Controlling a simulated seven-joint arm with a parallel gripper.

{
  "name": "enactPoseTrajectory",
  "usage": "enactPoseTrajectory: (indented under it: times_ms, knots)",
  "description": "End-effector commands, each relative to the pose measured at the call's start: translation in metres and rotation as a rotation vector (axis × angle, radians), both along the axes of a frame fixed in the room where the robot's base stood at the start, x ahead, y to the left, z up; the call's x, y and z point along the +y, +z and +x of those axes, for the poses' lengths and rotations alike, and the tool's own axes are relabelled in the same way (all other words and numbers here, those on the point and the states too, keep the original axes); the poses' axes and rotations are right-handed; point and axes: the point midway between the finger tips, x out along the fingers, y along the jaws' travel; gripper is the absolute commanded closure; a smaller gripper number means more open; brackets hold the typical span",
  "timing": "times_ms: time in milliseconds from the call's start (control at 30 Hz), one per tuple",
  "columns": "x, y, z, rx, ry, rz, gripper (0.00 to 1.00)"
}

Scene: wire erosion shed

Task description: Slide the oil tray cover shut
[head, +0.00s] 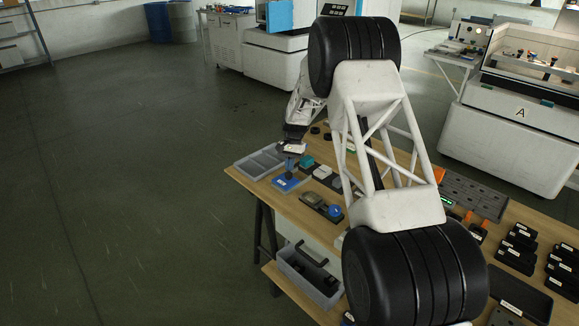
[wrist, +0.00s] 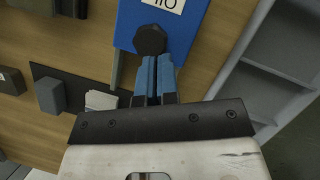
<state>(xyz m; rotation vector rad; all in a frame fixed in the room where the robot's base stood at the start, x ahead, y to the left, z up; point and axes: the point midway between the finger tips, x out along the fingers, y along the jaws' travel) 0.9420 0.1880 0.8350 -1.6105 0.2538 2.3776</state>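The oil tray cover, a blue plate (head: 285,183) with a white label, lies near the table's left end. It also shows in the wrist view (wrist: 187,30), with a dark round knob (wrist: 150,40) on it. My gripper (head: 290,165) points down over the plate. In the wrist view its two blue fingers (wrist: 156,62) are close together, with only a thin gap between them and nothing seen in it. Their tips end right beside the knob; I cannot tell if they touch it. No tray opening can be made out.
A grey compartmented tray (head: 247,168) sits left of the blue plate, and also shows in the wrist view (wrist: 262,62). A dark base with small blocks (wrist: 62,92) stands on the other side. Several small fixtures and black blocks (head: 520,240) fill the wooden table (head: 278,203).

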Motion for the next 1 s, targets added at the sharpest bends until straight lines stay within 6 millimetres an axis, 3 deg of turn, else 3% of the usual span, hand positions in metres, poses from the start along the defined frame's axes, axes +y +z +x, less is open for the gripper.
enactPoseTrajectory:
  times_ms: [367,800,1000]
  knots:
    - [-0.012,-0.001,0.035,-0.001,-0.001,0.0,1.0]
    - [-0.019,0.067,0.062,-0.002,0.0,0.0,1.0]
    - [-0.022,0.086,0.069,-0.002,0.0,0.0,1.0]
